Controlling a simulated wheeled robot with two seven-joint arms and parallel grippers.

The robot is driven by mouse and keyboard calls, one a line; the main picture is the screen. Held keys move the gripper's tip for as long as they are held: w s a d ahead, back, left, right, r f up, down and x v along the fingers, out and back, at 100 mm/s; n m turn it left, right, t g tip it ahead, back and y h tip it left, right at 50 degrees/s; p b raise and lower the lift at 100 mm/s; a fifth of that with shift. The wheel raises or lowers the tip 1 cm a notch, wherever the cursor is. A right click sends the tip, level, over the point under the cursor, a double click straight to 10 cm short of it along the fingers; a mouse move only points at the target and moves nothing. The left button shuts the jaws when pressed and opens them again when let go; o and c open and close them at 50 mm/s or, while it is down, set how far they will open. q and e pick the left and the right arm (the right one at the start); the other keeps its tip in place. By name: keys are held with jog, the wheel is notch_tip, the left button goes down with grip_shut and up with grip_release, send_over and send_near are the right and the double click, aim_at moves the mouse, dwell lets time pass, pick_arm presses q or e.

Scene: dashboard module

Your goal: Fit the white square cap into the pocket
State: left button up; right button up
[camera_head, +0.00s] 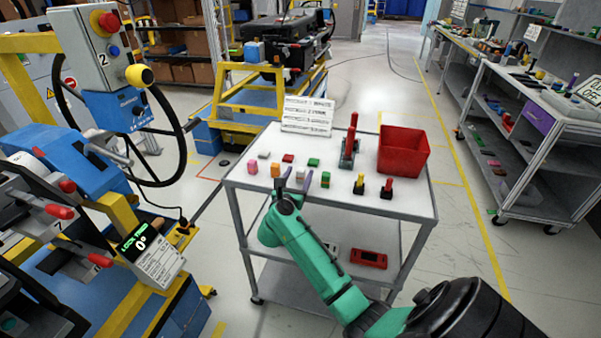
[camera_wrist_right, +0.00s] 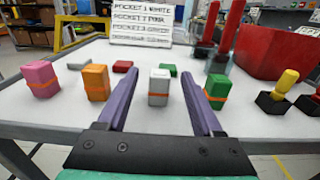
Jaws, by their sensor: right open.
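A white block with an orange band (camera_wrist_right: 158,88) stands upright on the table between the spread purple fingers of my right gripper (camera_wrist_right: 160,78), apart from both. In the head view the white block (camera_head: 300,174) shows by the tips of my right gripper (camera_head: 297,179), which is open and empty. A flat white piece (camera_head: 264,154) also lies on the table, shown again in the right wrist view (camera_wrist_right: 77,65). I cannot tell which of the two white pieces is the cap. I cannot make out the pocket. My left gripper is out of view.
Pink (camera_wrist_right: 41,79), orange (camera_wrist_right: 96,82) and green (camera_wrist_right: 217,90) blocks stand in the same row. Flat red (camera_wrist_right: 122,66) and green pieces lie behind. A printed sign (camera_head: 307,115), a red bin (camera_head: 403,150) and yellow- and red-handled tools (camera_head: 359,184) occupy the table.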

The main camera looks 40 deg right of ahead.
jog(key=shift+x, duration=1.2)
grip_shut()
